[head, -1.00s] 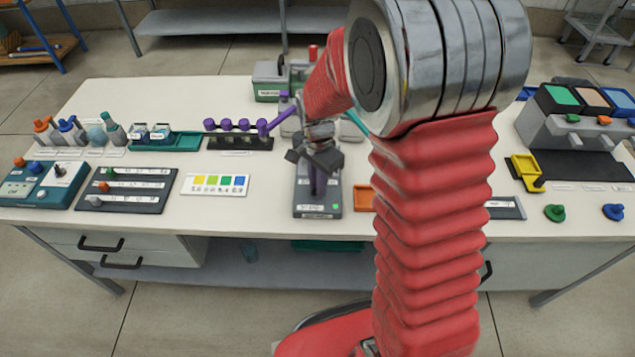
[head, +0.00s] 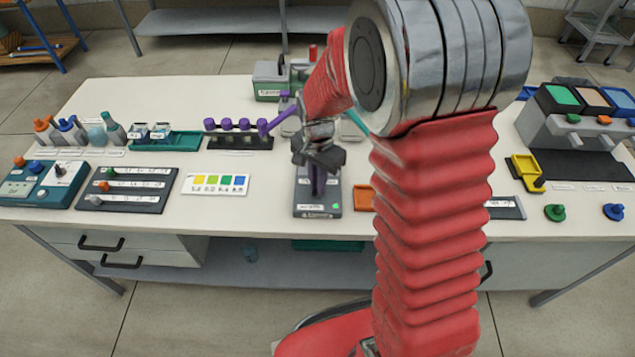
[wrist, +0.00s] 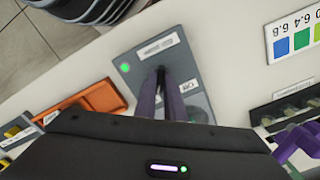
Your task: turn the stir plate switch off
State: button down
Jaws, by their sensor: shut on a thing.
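The stir plate (head: 332,200) is a grey box with labels near the front middle of the bench. It also fills the middle of the wrist view (wrist: 143,53), where a green light (wrist: 125,67) glows near one corner. A small dark switch lever (wrist: 160,75) stands on its top. My gripper (head: 317,190) reaches down over the plate from above. Its two purple fingers (wrist: 167,88) are shut on the switch, one at each side of the lever. The lower part of the lever is hidden between the fingers.
An orange tray (head: 364,198) lies close to the plate's right. A colour chart (head: 215,191) lies to its left. A black rack (head: 240,143) with purple-topped things stands behind left. Bare bench lies between the chart and the plate.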

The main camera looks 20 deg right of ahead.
jog(key=n, duration=1.2)
jog(key=shift+n, duration=1.8)
jog(key=c, duration=1.8)
grip_release()
jog(key=shift+c, duration=0.2)
jog(key=shift+r, duration=0.1)
